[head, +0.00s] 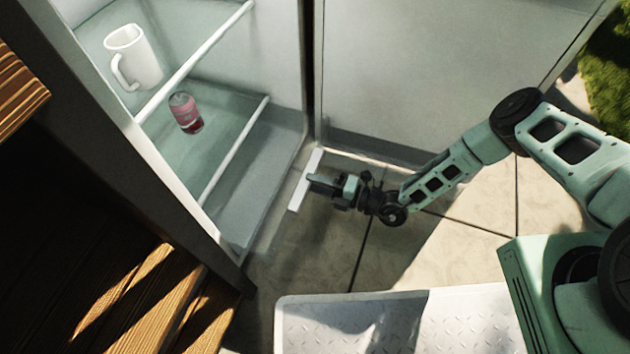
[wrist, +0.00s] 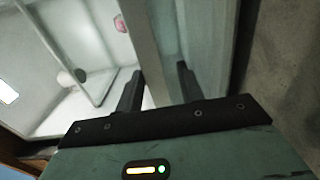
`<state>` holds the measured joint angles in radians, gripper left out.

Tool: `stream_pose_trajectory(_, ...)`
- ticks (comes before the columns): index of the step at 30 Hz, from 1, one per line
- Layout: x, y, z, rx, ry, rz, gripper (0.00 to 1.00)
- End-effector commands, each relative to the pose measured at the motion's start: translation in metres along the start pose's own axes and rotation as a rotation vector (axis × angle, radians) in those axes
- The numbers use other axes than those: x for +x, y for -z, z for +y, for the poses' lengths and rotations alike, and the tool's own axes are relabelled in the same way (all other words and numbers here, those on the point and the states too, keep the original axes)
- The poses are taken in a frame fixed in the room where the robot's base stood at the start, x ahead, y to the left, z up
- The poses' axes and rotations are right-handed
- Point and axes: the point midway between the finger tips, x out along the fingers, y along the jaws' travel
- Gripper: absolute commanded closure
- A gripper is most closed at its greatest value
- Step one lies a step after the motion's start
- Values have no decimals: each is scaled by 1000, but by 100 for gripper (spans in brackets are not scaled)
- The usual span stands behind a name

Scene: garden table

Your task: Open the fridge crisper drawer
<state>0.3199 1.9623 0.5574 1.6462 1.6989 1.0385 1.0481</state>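The open fridge shows in the head view, with its glass shelves. Low at its front is a long white bar (head: 298,194), which looks like the crisper drawer's handle. The drawer's body below the lowest shelf (head: 240,170) is hard to make out. My gripper (head: 313,183) is at the bar, its fingers pointing left and overlapping it in the head view. In the wrist view my gripper's two black fingers (wrist: 160,88) stand apart, with a pale strip (wrist: 150,60) running between them. I cannot tell whether either finger touches it.
A white mug (head: 134,58) and a pink-red jar (head: 186,112) stand on the fridge shelves. The open fridge door (head: 420,80) is behind my arm. A wooden surface (head: 150,310) lies at the left. Paved floor (head: 400,250) is clear below my gripper.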

Motion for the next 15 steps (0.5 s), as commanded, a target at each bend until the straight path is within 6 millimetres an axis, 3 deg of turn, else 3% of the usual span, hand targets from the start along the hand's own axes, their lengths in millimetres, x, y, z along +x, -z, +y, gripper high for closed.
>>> stream_pose_trajectory(9,0,0,4,0,-9,-1,60)
stream_pose_trajectory(15,-24,-1,5,2,-8,-4,60)
